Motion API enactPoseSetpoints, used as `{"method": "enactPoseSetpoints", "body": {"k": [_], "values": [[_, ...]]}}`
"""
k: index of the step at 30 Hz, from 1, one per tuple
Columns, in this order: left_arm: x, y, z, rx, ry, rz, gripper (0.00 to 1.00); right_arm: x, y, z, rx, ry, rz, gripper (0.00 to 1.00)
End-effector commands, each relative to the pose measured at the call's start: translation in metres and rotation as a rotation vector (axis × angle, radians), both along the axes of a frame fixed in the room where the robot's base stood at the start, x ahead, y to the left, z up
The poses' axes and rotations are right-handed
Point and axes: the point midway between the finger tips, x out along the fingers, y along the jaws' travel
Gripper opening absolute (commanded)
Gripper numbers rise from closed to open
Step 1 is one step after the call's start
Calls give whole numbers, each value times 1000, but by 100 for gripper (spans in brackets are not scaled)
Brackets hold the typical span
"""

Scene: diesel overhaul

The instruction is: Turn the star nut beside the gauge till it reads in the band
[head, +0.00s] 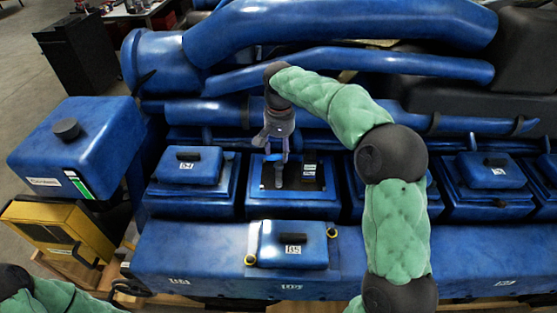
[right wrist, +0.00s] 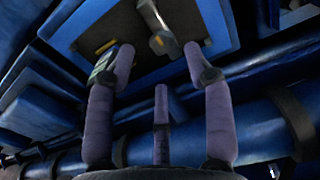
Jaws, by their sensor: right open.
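My right gripper (head: 275,158) is open, pointing down over an uncovered dark opening (head: 312,184) in the blue engine's row of boxes. In the right wrist view, my right gripper (right wrist: 159,52) has its fingers spread. A pale metal part (right wrist: 161,42) shows beyond and between its tips, apart from them as far as I can see; I cannot tell whether it is the star nut. A small light-marked block (head: 309,168) sits in the opening, right of the fingers. It may be the gauge, but no reading is legible. My left gripper is out of view.
Closed blue covers (head: 189,167) and (head: 490,170) flank the opening, and cover B5 (head: 291,252) lies in front. Thick blue pipes (head: 340,20) run behind. A blue tank (head: 76,142) and yellow box (head: 52,232) stand at left.

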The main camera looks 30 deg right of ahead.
Motion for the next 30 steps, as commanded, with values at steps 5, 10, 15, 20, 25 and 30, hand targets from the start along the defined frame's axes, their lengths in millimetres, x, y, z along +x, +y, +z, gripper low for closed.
{"method": "enactPoseSetpoints", "body": {"k": [5, 10, 15, 20, 25, 30], "values": [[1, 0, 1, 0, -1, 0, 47, -1, 0, -30, 0, 1, 0, 52], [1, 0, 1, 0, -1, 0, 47, 0, 0, -47, 0, 1, 0, 52], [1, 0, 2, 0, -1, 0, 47, 0, 0, -54, -1, -1, 0, 52], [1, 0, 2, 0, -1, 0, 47, 0, 0, -54, -1, -1, 0, 52], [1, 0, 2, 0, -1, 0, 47, 0, 0, -54, -1, -1, 0, 27], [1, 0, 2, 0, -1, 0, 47, 0, 0, -54, 1, 1, 1, 0]]}}
